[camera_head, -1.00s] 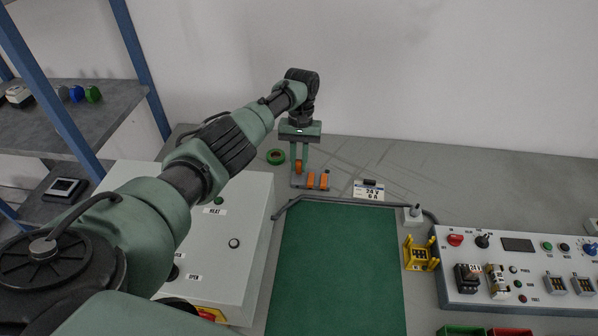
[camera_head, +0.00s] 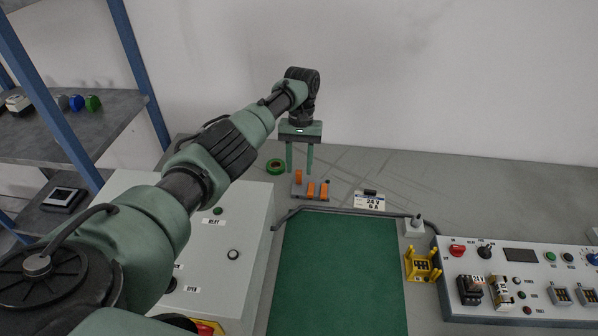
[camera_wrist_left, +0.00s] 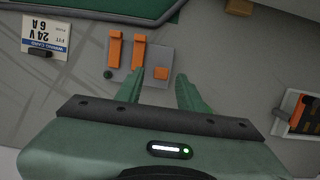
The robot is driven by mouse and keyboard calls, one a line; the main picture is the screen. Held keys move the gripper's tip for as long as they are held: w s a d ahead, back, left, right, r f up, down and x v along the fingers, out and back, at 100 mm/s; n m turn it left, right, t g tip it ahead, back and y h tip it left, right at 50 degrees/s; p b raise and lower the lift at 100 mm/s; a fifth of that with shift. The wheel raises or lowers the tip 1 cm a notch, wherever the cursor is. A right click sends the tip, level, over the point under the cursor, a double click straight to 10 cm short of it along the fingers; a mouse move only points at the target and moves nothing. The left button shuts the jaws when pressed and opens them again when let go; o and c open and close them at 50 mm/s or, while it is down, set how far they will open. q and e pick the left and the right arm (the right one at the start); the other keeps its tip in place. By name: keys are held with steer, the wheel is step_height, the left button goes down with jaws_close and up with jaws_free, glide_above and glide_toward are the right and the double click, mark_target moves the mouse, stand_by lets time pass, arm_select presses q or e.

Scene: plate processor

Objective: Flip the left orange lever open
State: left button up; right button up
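The small grey lever block (camera_head: 298,193) stands behind the green mat and carries three orange levers. The left orange lever (camera_head: 298,176) stands upright; in the left wrist view it shows end-on as a short orange square (camera_wrist_left: 161,73). The middle lever (camera_head: 310,189) and right lever (camera_head: 323,190) show as longer strips in the wrist view and look laid down. My left gripper (camera_head: 299,170) points down just above and behind the left lever. Its two fingers are apart with nothing between them (camera_wrist_left: 156,92). My right gripper is not in view.
A cable (camera_head: 345,211) runs in front. The grey box (camera_head: 245,232) is front left; the control panel (camera_head: 515,284) is at right.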

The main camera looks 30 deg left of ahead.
arm_select(q)
steer(key=shift+b+v, duration=0.45)
steer(key=shift+v, duration=2.2)
